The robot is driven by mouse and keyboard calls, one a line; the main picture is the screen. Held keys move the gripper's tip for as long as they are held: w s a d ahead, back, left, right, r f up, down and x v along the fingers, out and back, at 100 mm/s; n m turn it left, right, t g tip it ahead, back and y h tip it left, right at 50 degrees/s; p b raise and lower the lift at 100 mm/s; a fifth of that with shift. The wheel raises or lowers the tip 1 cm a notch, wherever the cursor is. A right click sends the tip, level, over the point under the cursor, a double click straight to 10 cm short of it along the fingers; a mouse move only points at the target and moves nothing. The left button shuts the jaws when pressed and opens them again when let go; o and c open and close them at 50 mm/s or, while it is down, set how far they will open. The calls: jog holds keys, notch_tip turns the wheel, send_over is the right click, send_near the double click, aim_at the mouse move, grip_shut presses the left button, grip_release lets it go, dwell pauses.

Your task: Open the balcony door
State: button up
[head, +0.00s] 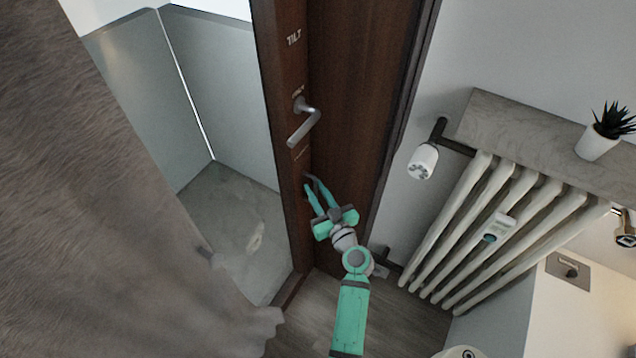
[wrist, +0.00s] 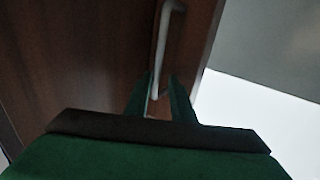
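The balcony door (head: 352,95) is dark brown wood, with its edge and a glass opening to its left in the head view. Its silver lever handle (head: 304,125) sits on the door's left stile and points down and to the left. The handle also shows in the wrist view (wrist: 163,55), above and between the fingers. My gripper (head: 311,184) is below the handle, close to the door, with its green fingers apart. In the wrist view my gripper (wrist: 160,82) shows a narrow gap between the fingertips. Nothing is visibly held; the handle appears beyond the fingertips.
A grey curtain (head: 110,220) fills the left side. A white radiator (head: 500,225) with a valve (head: 423,162) stands at the right under a stone sill (head: 530,130) with a potted plant (head: 598,138). A grey balcony floor (head: 235,215) shows through the opening.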

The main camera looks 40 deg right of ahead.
jog(key=shift+w+d, duration=0.25)
jog(key=shift+w, duration=0.8)
jog(key=shift+w+d, duration=0.15)
jog(key=shift+d, duration=0.1)
jog(key=shift+c, duration=0.2)
